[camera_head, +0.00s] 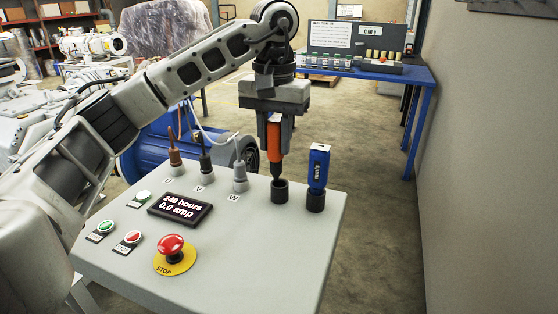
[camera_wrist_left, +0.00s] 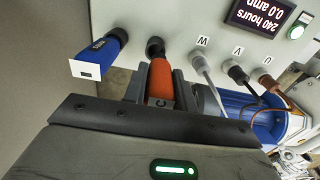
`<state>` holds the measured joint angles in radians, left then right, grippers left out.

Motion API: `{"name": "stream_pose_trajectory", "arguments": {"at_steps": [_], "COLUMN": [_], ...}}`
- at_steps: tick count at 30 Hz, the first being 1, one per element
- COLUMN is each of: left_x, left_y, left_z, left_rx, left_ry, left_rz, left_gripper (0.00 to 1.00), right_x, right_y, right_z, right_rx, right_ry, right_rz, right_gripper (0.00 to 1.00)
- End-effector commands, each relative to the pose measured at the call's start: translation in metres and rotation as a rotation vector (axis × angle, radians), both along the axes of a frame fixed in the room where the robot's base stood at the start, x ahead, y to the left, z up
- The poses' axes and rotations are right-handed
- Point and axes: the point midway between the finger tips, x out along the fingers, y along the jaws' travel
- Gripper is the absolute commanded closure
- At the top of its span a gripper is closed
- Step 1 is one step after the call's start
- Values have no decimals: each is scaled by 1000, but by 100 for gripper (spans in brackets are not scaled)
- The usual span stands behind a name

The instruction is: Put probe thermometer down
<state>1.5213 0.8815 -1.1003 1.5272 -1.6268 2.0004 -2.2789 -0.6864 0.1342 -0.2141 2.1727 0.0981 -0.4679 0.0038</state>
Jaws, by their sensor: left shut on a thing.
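The probe thermometer, an orange-handled tool (camera_head: 274,140), is upright with its lower end at a black holder (camera_head: 279,191) on the grey control panel (camera_head: 235,262). My left gripper (camera_head: 275,122) comes down from above and is shut on its handle. In the left wrist view the orange handle (camera_wrist_left: 160,80), marked C, sits between the fingers, and its far end meets the black holder (camera_wrist_left: 155,46). I cannot tell how deep it sits in the holder. My right gripper is not in view.
A blue tool (camera_head: 318,170) stands in a second black holder (camera_head: 315,201) just to the right. Three cable plugs (camera_head: 240,178) stand to the left. A display (camera_head: 180,208) and a red stop button (camera_head: 171,247) are on the panel. A blue table (camera_head: 385,73) is behind.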

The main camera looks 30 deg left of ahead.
Motion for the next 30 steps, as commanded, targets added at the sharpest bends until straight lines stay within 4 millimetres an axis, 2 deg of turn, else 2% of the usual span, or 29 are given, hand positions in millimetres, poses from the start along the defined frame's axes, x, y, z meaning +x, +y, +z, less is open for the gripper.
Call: {"name": "stream_pose_trajectory", "arguments": {"at_steps": [4, 9, 15, 16, 18, 26, 30], "left_x": [5, 4, 3, 3, 3, 4, 4], "left_y": [-9, -6, -6, -6, -6, -6, -7], "left_z": [-14, -39, -44, -45, -45, -42, -32], "left_rx": [-2, 1, 3, 3, 3, 2, 0], "left_ry": [4, 4, 9, 10, 10, 7, 1], "left_rz": [-3, 0, -2, -2, -2, -1, -1], "left_gripper": [99, 100, 100, 70, 51, 51, 51], "right_x": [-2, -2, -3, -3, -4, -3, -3], "right_y": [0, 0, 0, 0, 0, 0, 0], "right_z": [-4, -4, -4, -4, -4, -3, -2], "right_rx": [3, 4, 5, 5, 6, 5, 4], "right_ry": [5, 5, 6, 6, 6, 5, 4], "right_rz": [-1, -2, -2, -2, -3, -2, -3], "right_gripper": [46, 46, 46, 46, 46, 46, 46]}}
